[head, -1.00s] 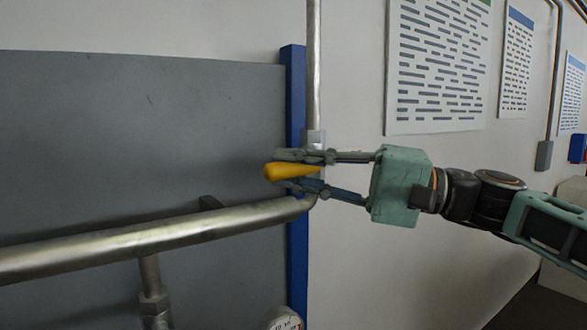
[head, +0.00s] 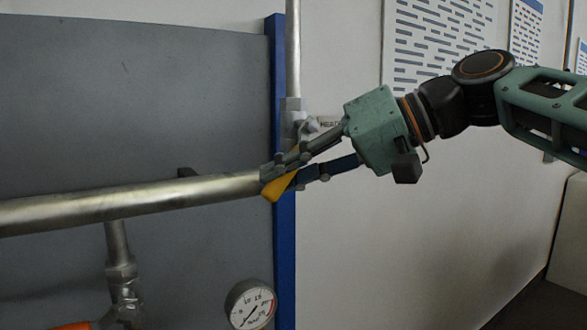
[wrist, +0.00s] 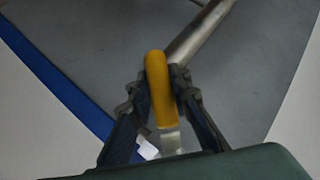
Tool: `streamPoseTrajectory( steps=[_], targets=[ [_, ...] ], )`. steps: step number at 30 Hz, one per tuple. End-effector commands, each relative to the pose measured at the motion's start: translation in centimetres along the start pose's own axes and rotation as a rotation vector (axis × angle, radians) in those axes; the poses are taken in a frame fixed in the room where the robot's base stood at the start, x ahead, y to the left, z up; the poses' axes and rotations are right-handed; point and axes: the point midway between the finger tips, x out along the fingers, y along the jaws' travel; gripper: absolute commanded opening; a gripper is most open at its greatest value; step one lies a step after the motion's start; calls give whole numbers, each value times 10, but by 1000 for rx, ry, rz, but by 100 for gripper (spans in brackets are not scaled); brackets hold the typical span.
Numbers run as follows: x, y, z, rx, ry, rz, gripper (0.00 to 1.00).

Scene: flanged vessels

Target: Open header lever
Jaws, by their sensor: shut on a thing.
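The header lever has a yellow handle (head: 279,187), which now slants down to the left in the head view. In the wrist view the yellow handle (wrist: 158,90) stands between my two fingers, with its bare metal shank below it. My gripper (head: 283,177) is shut on the handle, one finger on each side. The metal valve body (head: 291,118) sits on the vertical pipe, partly hidden behind my fingers. A small label beside it is partly covered by my gripper.
A thick metal header pipe (head: 130,203) runs left from the valve across a grey panel (head: 120,100) with a blue post (head: 284,240). A pressure gauge (head: 250,305) is below. An orange part (head: 72,326) shows at the bottom left.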

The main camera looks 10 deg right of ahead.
Motion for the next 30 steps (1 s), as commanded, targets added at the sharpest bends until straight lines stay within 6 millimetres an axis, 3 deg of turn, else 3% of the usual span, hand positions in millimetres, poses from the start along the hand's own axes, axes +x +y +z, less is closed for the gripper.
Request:
streamPoseTrajectory(
  steps=[15, 30],
  targets=[
    [-11, 37, -1, -322, -89, 331, 0],
    [-21, 53, -8, -494, -136, 497, 0]
  ],
)
